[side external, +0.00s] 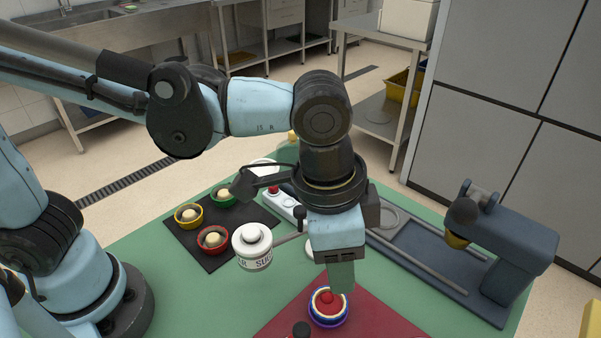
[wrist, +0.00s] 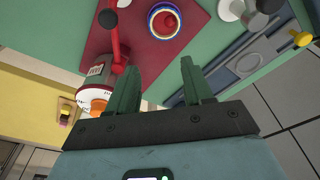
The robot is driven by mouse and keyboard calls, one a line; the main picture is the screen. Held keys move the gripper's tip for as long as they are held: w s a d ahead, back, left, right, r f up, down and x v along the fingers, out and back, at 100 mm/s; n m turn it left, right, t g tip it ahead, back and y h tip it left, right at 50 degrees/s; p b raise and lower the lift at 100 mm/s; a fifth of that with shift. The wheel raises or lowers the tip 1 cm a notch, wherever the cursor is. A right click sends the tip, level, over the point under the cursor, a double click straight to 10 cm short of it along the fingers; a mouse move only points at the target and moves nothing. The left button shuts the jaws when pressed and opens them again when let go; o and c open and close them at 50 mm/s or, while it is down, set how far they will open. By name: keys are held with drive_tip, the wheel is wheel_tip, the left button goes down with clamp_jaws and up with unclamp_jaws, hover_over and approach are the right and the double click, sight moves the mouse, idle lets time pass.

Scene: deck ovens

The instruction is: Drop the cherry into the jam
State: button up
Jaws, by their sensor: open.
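A small bowl with blue, white and yellow rings (side external: 314,318) stands on the dark red mat; it also shows at the top of the wrist view (wrist: 152,25). Red fills its middle, and a rounded red shape, apparently the cherry (side external: 327,298), shows inside the rim. I cannot clearly tell cherry from jam there. My gripper (side external: 341,280) is above the bowl, its green fingers pointing down and partly covering the bowl's far side. In the wrist view the two fingers (wrist: 158,68) are spread apart with nothing between them.
A black tray (side external: 205,262) holds several small bowls with pale balls, left of my gripper. A white sugar jar (side external: 252,250) appears near it. A blue-grey machine (side external: 510,262) stands at the right. In the wrist view a device with a red handle (wrist: 115,45) is left of the bowl.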

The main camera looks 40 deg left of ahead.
wheel_tip(320, 180, up, 7)
drive_tip(key=shift+s+a, duration=0.35)
drive_tip(key=shift+s, duration=0.05)
drive_tip(key=shift+f, duration=0.1)
drive_tip(key=w+a+f+n+t, duration=0.1)
drive_tip(key=a+f+n+t, duration=0.1)
drive_tip(key=a, duration=0.6)
drive_tip(key=w+a+f+n+t, duration=0.2)
drive_tip(key=a+f+n, duration=0.1)
drive_tip(key=a, duration=0.6)
drive_tip(key=w+a+f+n+t+y, duration=0.1)
drive_tip(key=a+n, duration=0.3)
drive_tip(key=a, duration=0.4)
drive_tip(key=shift+w+a+f+t, duration=0.15)
drive_tip(key=shift+a+f+t, duration=0.05)
drive_tip(key=shift+f+t, duration=0.4)
